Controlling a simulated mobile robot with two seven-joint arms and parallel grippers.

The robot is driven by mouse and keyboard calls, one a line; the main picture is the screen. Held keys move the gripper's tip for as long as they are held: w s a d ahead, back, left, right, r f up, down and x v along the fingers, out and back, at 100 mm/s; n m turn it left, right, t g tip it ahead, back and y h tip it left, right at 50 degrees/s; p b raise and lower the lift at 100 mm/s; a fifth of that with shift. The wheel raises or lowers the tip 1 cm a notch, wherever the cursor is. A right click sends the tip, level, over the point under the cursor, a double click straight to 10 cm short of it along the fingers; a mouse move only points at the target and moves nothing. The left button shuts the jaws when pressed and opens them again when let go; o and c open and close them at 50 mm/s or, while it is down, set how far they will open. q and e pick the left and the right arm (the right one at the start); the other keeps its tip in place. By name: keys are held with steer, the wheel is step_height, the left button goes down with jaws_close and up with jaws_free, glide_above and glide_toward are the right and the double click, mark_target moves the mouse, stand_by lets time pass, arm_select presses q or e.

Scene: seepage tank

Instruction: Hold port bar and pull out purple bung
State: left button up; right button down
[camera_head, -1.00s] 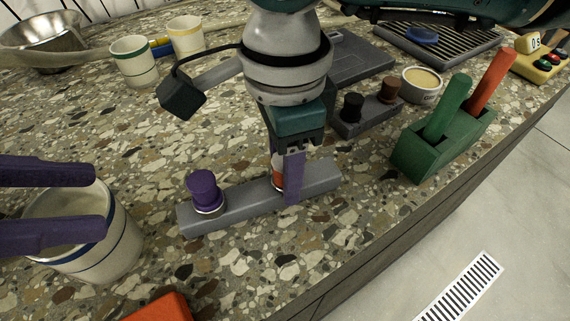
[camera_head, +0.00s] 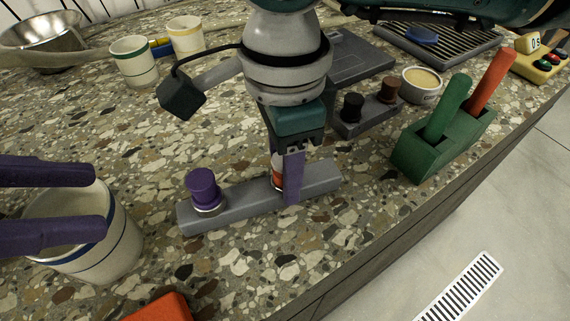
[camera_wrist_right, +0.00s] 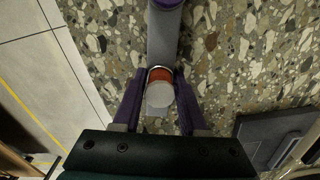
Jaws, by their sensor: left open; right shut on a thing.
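The grey port bar (camera_head: 242,204) lies on the speckled counter. The purple bung (camera_head: 203,187) sits upright in a metal-ringed port near its left end, and its edge shows in the right wrist view (camera_wrist_right: 166,3). My right gripper (camera_head: 286,194) points down and is shut on the bar near its right end, one finger on each side. Between its fingers is a second port with a red and pale part (camera_wrist_right: 160,88), partly hidden in the head view. My left gripper (camera_head: 100,203) is open and empty at the left, in front of a cup and apart from the purple bung.
A white, blue-banded cup (camera_head: 117,250) stands behind the left fingers. An orange-red object (camera_head: 160,308) is at the bottom edge. A green block with handles (camera_head: 415,155) and a grey block with dark bungs (camera_head: 362,125) stand to the right. The counter edge runs along the lower right.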

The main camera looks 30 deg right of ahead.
arm_select(q)
steer(key=o, duration=0.3)
steer(key=shift+w, duration=0.1)
